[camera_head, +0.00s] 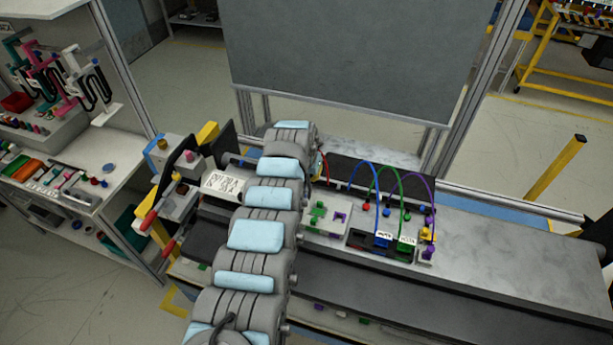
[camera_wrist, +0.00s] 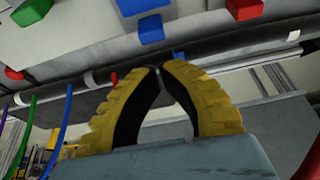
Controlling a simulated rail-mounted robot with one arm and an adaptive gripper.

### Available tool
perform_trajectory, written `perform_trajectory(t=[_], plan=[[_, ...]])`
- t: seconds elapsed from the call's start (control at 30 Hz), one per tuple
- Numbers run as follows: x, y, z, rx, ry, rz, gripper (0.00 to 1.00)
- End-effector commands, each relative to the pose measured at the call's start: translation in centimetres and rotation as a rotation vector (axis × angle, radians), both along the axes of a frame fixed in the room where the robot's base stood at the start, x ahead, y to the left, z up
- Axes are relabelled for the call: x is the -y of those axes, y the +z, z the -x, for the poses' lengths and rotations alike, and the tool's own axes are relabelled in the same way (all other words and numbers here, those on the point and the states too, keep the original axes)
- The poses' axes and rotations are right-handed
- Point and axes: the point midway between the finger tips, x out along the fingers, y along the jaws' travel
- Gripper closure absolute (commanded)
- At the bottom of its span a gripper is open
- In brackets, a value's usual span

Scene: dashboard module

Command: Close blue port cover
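In the head view, a blue port (camera_head: 381,240) with a white label sits on the dashboard module, beside a green port (camera_head: 405,244). I cannot tell clearly how its cover stands. In the wrist view, blue block-like parts (camera_wrist: 150,28) show at the top, beyond the fingertips; I cannot tell whether one is the blue port cover. My gripper (camera_wrist: 160,70) has two yellow, black-lined fingers whose tips meet, with nothing seen between them. It is apart from the blue parts in the picture. In the head view, my arm hides the gripper.
Blue (camera_head: 363,165), green (camera_head: 398,186) and purple (camera_head: 433,188) cables arch over the module. A pale panel with green and purple parts (camera_head: 318,210) lies left of the ports. The grey bench top (camera_head: 510,250) to the right is clear. A side shelf (camera_head: 95,150) stands at left.

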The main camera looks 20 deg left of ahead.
Motion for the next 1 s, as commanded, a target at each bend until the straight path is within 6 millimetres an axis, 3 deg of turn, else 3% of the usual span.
perform_trajectory(t=[0.53,1.0], plan=[[0.2,-0.2,1.7,-0.001,0.0,0.001,1.0],[0.1,-0.1,1.9,0.001,0.003,0.001,1.0]])
